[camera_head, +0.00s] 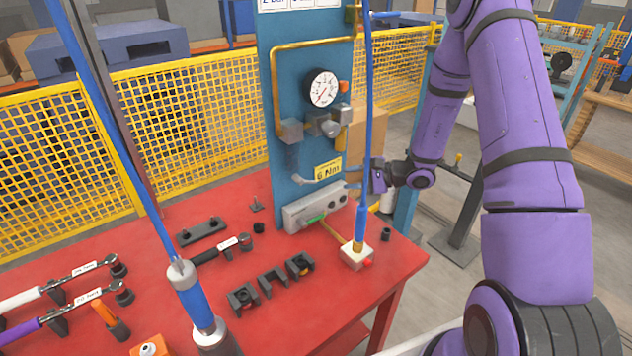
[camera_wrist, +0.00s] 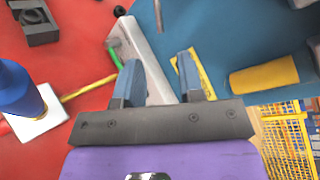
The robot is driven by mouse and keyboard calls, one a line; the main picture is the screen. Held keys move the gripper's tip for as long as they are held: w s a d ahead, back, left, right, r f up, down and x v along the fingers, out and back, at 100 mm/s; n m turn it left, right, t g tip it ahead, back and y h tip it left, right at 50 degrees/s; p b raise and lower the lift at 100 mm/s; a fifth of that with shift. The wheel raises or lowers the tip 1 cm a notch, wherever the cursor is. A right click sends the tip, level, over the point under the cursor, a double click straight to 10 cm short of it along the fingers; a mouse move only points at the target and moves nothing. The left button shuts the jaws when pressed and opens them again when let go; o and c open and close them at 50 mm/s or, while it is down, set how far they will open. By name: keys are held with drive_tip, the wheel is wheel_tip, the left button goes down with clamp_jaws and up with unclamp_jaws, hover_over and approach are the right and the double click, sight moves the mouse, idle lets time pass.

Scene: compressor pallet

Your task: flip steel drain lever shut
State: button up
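A steel lever (camera_head: 304,181) sticks out low on the front of the blue panel (camera_head: 264,90), beside a yellow "6 Nm" label (camera_head: 328,170); it looks like the drain lever. In the wrist view a thin grey rod (camera_wrist: 158,14) at the top may be the same lever; I cannot tell for sure. My gripper (camera_head: 368,178) is at the panel's right edge, right of the lever and apart from it. In the wrist view my gripper (camera_wrist: 160,68) is open, with a gap between its fingers and nothing held. The blue hose partly hides it in the head view.
A grey manifold block (camera_head: 308,208) with a green part stands at the panel's foot. A blue hose (camera_head: 367,110) rises from a white block (camera_head: 356,256) near my gripper. A gauge (camera_head: 323,89) and brass pipe are above. Black holders (camera_head: 272,279) and tools lie on the red table (camera_head: 340,320).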

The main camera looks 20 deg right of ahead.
sight(314, 182)
drive_tip(key=x, duration=1)
drive_tip(key=shift+w+a+f, duration=0.2)
drive_tip(key=shift+w+f, duration=0.1)
drive_tip(key=shift+w, duration=0.1)
drive_tip(key=shift+c, duration=0.4)
clamp_jaws()
